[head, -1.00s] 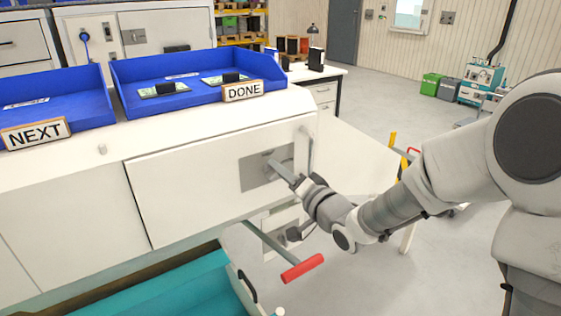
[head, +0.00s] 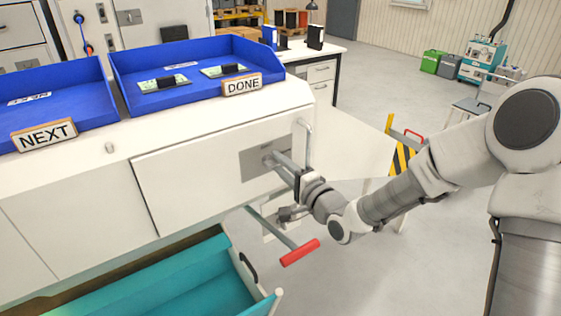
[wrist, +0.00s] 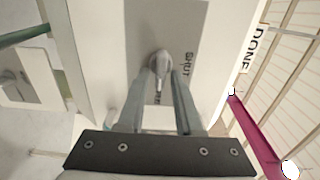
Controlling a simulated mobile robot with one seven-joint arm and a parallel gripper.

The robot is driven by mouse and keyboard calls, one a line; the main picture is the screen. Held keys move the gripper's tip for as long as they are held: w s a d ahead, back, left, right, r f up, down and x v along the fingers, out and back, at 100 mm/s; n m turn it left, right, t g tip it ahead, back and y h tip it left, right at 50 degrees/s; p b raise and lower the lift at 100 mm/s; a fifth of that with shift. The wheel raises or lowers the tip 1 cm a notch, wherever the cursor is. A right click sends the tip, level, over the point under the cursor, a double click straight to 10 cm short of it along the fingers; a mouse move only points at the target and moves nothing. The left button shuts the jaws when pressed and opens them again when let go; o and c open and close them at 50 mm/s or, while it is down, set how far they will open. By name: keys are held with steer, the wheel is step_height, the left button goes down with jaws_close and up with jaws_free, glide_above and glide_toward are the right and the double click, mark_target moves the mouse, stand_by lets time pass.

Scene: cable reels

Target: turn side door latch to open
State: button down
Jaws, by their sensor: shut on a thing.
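The side door (head: 200,180) is a white panel in the cabinet's side and looks closed. A grey latch plate (head: 252,165) sits at its right end. In the wrist view the plate (wrist: 185,20) bears the word SHUT beside the latch (wrist: 160,62), and another word is partly hidden. The latch is a small grey lever pointing down toward my palm in that view. My gripper (head: 276,160) reaches the plate from the lower right. In the wrist view my gripper (wrist: 161,75) has its two fingers on either side of the lever, shut on it.
A vertical grab handle (head: 306,142) stands right of the plate. Blue trays (head: 200,62) with NEXT and DONE signs sit on top. The floor to the right is partly free.

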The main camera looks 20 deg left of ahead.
stand_by(0.4)
steer(key=c, duration=0.9)
jaws_free()
steer(key=shift+p+v, duration=5.75)
steer(key=shift+v, duration=2.95)
